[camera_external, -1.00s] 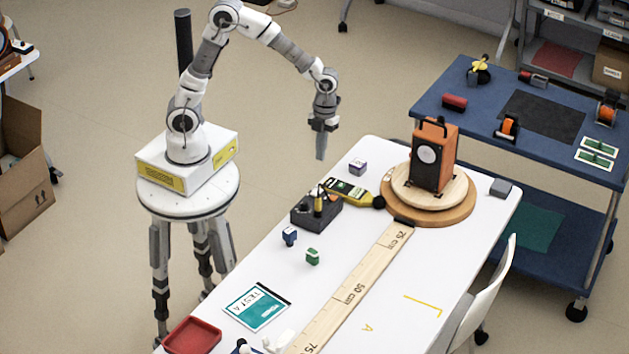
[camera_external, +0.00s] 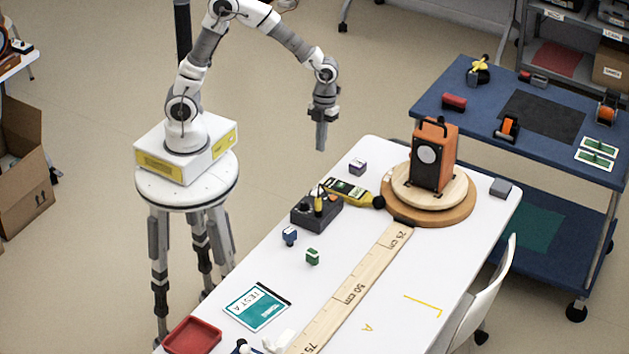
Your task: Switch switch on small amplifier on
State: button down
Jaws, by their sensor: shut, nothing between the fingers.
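The small amplifier looks to be the dark grey box (camera_external: 306,216) with knobs on its top, near the left edge of the white table. Its switch is too small to make out. A yellow and black handheld meter (camera_external: 349,192) lies close beside it, and a small yellow upright part shows at the box. My gripper (camera_external: 320,146) is shut and empty. It points down, in the air above and behind the box, near the table's far left edge, touching nothing.
An orange speaker (camera_external: 448,158) stands on a round wooden turntable (camera_external: 428,213). A purple block (camera_external: 357,167), blue block (camera_external: 290,236) and green block (camera_external: 313,257) stand around the box. A wooden ruler (camera_external: 362,284) runs along the table (camera_external: 440,262). A red tray (camera_external: 192,335) is at the front.

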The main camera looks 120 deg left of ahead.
aim_at(315, 192)
jog(key=shift+d+r+p, duration=0.1)
jog(key=shift+d+p, duration=0.2)
jog(key=shift+p, duration=0.3)
jog(key=f, duration=0.4)
jog(key=d+f+b, duration=0.1)
jog(key=f, duration=0.4)
jog(key=d+f, duration=0.1)
jog(key=f, duration=0.4)
jog(key=shift+b, duration=0.4)
jog(key=shift+f+b, duration=0.2)
jog(key=shift+b, duration=0.1)
jog(key=shift+s+a, duration=0.1)
jog(key=shift+a, duration=0.7)
jog(key=shift+r, duration=0.1)
